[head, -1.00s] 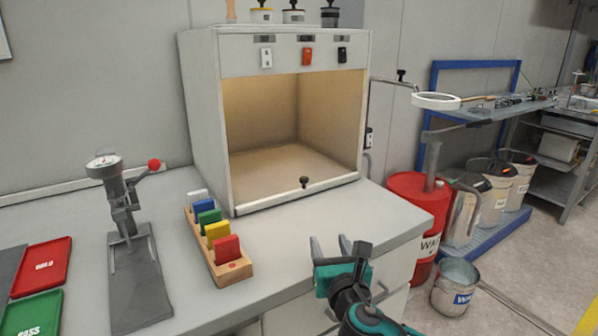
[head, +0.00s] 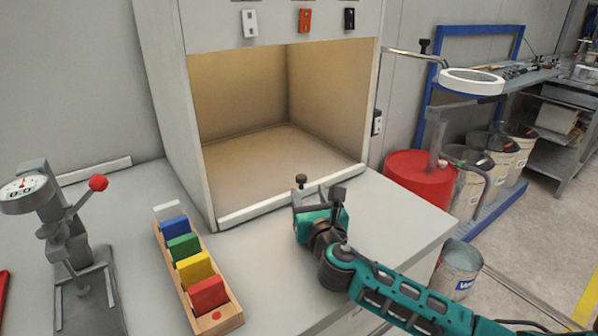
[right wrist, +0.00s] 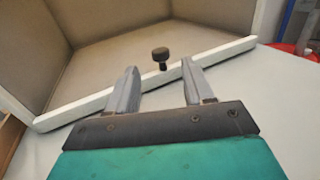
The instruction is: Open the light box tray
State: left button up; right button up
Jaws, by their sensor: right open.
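The light box (head: 160,90) stands on the bench with its lit beige inside open to the front. Its tray (head: 290,196) shows as a white front lip along the box's bottom edge, with a small dark knob (head: 300,180) on it. The tray looks flush with the box front. My right gripper (head: 318,190) is open and empty just in front of the knob. In the right wrist view the knob (right wrist: 160,55) stands beyond and between the two fingertips (right wrist: 160,72), apart from them. My left gripper is not in view.
A wooden rack (head: 212,318) with coloured blocks lies left of the gripper. A gauge press (head: 60,230) stands at the far left. A magnifier lamp (head: 472,82) and a red drum (head: 420,175) are to the right. The bench top before the box is mostly clear.

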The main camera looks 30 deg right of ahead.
aim_at(300, 175)
jog(key=b+x, duration=0.1)
jog(key=x, duration=0.8)
jog(key=shift+w+d, duration=0.15)
jog(key=shift+w, duration=0.25)
jog(key=shift+c, duration=0.4)
grip_shut()
